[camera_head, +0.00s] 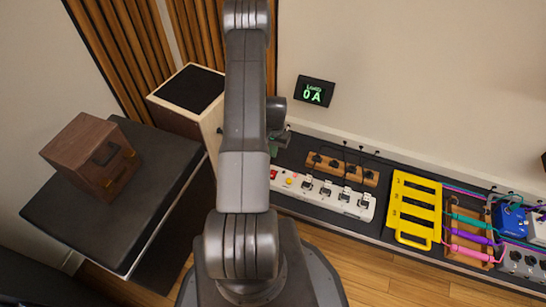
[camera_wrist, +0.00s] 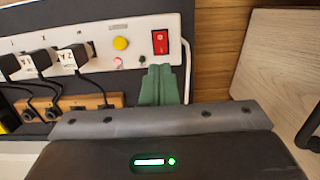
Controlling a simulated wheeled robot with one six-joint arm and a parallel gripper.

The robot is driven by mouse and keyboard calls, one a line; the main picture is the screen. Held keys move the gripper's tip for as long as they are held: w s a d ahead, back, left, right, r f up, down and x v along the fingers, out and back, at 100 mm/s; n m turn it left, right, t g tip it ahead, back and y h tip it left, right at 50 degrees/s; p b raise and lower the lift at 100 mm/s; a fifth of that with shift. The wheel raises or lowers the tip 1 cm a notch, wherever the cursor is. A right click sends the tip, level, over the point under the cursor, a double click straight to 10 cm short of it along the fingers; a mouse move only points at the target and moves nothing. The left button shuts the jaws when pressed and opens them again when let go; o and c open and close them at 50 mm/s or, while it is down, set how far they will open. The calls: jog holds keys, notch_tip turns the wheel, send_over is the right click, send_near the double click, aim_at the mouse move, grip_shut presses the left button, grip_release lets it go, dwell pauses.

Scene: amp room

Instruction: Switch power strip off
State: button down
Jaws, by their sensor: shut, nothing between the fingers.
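The white power strip (camera_head: 325,194) lies on the dark shelf against the wall, with several black plugs in it. Its red rocker switch (camera_head: 274,174) is at the left end in the head view, beside a yellow button (camera_head: 289,182). In the wrist view the red switch (camera_wrist: 160,42) shows a white mark, with the yellow button (camera_wrist: 120,43) to its left. My gripper (camera_wrist: 160,70) has its green fingers shut and empty, just below the switch in that view. I cannot tell whether they touch the strip. In the head view my arm partly hides the gripper.
A wall display (camera_head: 314,91) reads "LOAD 0 A". A wooden socket block (camera_head: 342,170) lies behind the strip. A yellow rack (camera_head: 414,211) and cabled pedals stand to the right. A speaker-like box (camera_head: 188,98) and a brown box (camera_head: 91,156) are left.

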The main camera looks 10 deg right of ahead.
jog(key=f+b, duration=0.1)
jog(key=f, duration=0.3)
jog(key=f+b, duration=0.1)
jog(key=f, duration=0.3)
jog(key=s+f+b, duration=0.1)
jog(key=f, duration=0.3)
jog(key=shift+s+a, duration=0.1)
jog(key=shift+a, duration=0.3)
jog(key=shift+f, duration=0.1)
jog(key=shift+f+b, duration=0.25)
jog(key=shift+b, duration=0.3)
jog(key=shift+r, duration=0.2)
jog(key=shift+f, duration=0.1)
